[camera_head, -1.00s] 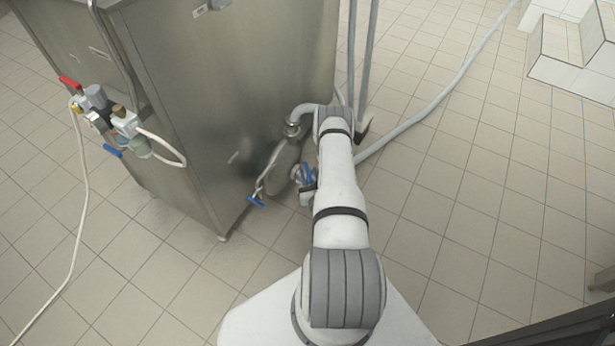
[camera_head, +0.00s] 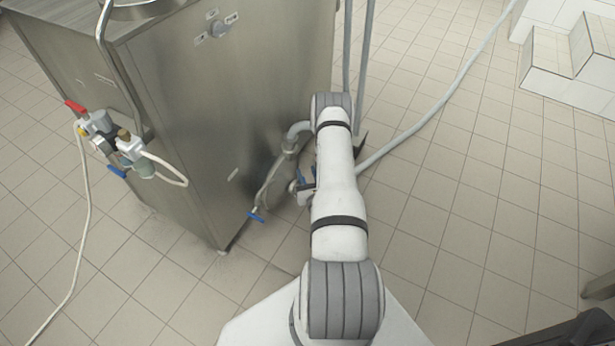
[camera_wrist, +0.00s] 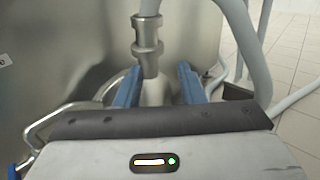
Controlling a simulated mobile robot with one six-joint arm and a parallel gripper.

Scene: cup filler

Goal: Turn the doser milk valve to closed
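A blue valve handle (camera_head: 256,216) sits at the low end of a thin steel pipe beside the steel doser cabinet (camera_head: 190,120). A bit of blue, perhaps the same handle, shows at the lower left edge of the wrist view (camera_wrist: 13,172). No label shows whether it is the milk valve, and its open or closed position is unclear. My gripper (camera_wrist: 158,80) has two blue fingers standing apart. A steel pipe coupling (camera_wrist: 148,45) shows between and beyond them, with no clear contact. In the head view my arm mostly hides my gripper, right of the handle.
A fitting with a red handle (camera_head: 75,107) and a blue handle (camera_head: 117,171) is on the cabinet's left side. A grey hose (camera_head: 430,125) runs over the tiled floor on the right. White tiled steps (camera_head: 560,70) stand at the far right. Floor between is clear.

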